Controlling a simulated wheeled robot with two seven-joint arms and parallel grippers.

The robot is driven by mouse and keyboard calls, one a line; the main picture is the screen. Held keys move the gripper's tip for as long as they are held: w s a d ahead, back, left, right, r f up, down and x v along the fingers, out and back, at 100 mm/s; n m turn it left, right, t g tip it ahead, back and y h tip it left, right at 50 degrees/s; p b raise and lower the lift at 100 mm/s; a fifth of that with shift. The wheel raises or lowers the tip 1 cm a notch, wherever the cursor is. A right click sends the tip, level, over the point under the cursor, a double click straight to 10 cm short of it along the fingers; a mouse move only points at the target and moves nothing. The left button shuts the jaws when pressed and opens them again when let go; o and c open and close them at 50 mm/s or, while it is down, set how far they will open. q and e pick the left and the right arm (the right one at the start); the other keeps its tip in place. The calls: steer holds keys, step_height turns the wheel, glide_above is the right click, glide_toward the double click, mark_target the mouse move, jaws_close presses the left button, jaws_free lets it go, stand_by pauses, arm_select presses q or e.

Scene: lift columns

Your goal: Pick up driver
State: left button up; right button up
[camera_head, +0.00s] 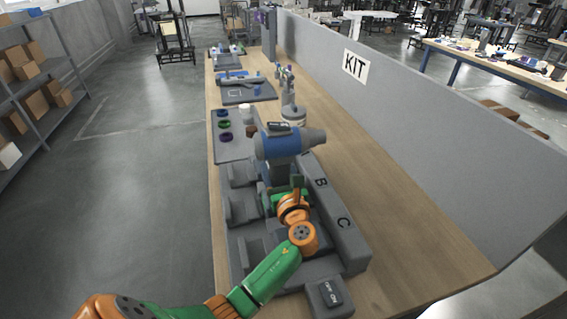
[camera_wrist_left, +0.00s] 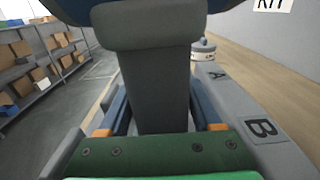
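The driver (camera_head: 288,143) is a blue and grey power tool with its nose pointing right in the head view. Its grey handle (camera_wrist_left: 158,85) fills the middle of the left wrist view. My left gripper (camera_head: 277,186) has its fingers on either side of the handle, and they appear to press against it. The driver is upright over the grey holder (camera_head: 352,243) with slots lettered B and C. The handle's lower end is hidden behind my gripper, so I cannot tell whether it rests in the holder. My right gripper is not in view.
A switch box (camera_head: 331,297) sits at the holder's near end. Behind the driver are a white round container (camera_head: 293,115) and a grey tray (camera_head: 228,148) with coloured rings. A grey partition (camera_head: 420,150) marked KIT runs along the right. Bare wooden table (camera_head: 390,210) lies between.

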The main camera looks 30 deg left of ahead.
arm_select(q)
jaws_close()
steer(key=shift+r, duration=0.1)
